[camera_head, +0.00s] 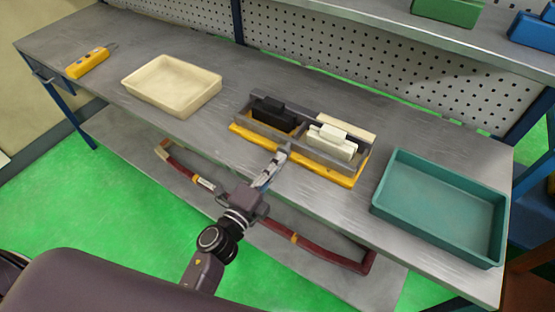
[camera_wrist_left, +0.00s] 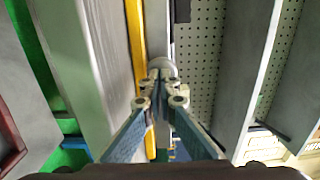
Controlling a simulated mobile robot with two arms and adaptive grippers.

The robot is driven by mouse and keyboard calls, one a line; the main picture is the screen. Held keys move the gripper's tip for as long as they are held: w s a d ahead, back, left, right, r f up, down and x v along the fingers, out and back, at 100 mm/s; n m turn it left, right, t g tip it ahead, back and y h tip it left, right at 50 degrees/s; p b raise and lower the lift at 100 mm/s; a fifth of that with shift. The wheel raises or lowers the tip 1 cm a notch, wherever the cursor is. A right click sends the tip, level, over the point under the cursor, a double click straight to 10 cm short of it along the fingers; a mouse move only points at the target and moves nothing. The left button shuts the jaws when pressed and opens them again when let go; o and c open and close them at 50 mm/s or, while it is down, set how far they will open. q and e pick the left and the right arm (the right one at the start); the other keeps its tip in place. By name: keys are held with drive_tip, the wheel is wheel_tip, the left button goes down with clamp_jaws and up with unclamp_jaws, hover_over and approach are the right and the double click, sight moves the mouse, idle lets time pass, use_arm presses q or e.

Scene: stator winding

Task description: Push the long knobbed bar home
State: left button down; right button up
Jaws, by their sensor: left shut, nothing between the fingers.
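A fixture with a yellow base (camera_head: 330,173) stands on the bench, holding a black block (camera_head: 273,111) and a white block (camera_head: 331,142) in separate bays. The long grey bar (camera_head: 257,134) runs along the fixture's front side. In the left wrist view a round grey knob (camera_wrist_left: 162,65) shows just beyond my fingertips; I take it as the bar's knob. My left gripper (camera_head: 281,157) is shut and empty, its tips at the front middle of the fixture. It also shows in the left wrist view (camera_wrist_left: 162,92). I cannot tell whether the tips touch the knob. My right gripper is out of view.
A cream tray (camera_head: 147,100) stands to the left and a teal tray (camera_head: 437,215) to the right. A yellow handheld device (camera_head: 87,63) lies at the far left. A perforated panel (camera_head: 330,82) rises behind. The bench between the cream tray and the fixture is clear.

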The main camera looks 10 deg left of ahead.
use_arm(q)
drive_tip(key=shift+x, duration=1.1)
drive_tip(key=shift+r, duration=0.1)
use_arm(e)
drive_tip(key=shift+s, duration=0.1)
